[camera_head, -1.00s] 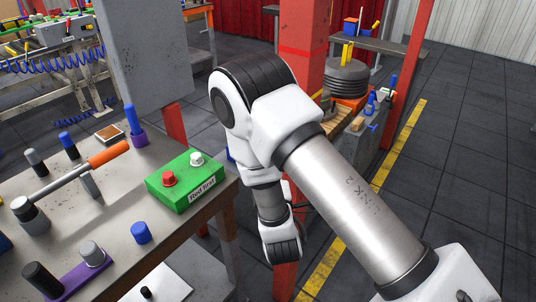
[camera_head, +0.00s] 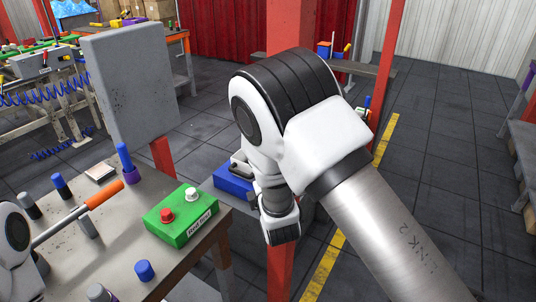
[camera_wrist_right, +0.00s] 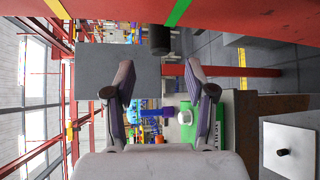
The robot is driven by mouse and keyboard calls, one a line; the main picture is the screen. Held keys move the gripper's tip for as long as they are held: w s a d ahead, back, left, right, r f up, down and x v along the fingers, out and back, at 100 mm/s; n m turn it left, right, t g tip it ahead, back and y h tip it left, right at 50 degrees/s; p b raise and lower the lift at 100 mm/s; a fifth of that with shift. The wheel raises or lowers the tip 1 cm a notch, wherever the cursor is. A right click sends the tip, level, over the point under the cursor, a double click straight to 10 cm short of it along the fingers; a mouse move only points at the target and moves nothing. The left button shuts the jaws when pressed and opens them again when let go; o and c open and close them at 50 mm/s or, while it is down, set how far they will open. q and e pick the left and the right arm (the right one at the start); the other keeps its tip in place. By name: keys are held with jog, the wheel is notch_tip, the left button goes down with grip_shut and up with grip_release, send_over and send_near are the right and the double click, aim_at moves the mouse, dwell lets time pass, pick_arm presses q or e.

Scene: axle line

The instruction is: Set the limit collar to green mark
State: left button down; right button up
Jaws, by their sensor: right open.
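In the right wrist view my right gripper (camera_wrist_right: 158,80) is open, with nothing between its two fingers. Beyond its fingertips a red beam with a green mark (camera_wrist_right: 178,12) and a yellow mark (camera_wrist_right: 57,8) crosses the top of the picture. A short dark cylinder (camera_wrist_right: 160,40) shows just below the beam, near the green mark; I cannot tell whether it is the limit collar. In the head view my right arm hides much of a red post (camera_head: 294,28), and the fingers do not show. My left gripper is out of view.
A grey bench (camera_head: 120,232) at left bears a green box (camera_head: 181,217) with red and white buttons, an orange-handled lever (camera_head: 103,195) and several pegs. A grey panel (camera_head: 128,85) stands behind it. A blue box (camera_head: 232,181) is beside my right arm.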

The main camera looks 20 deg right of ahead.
jog(key=p+x, duration=0.2)
jog(key=x, duration=0.6)
grip_shut()
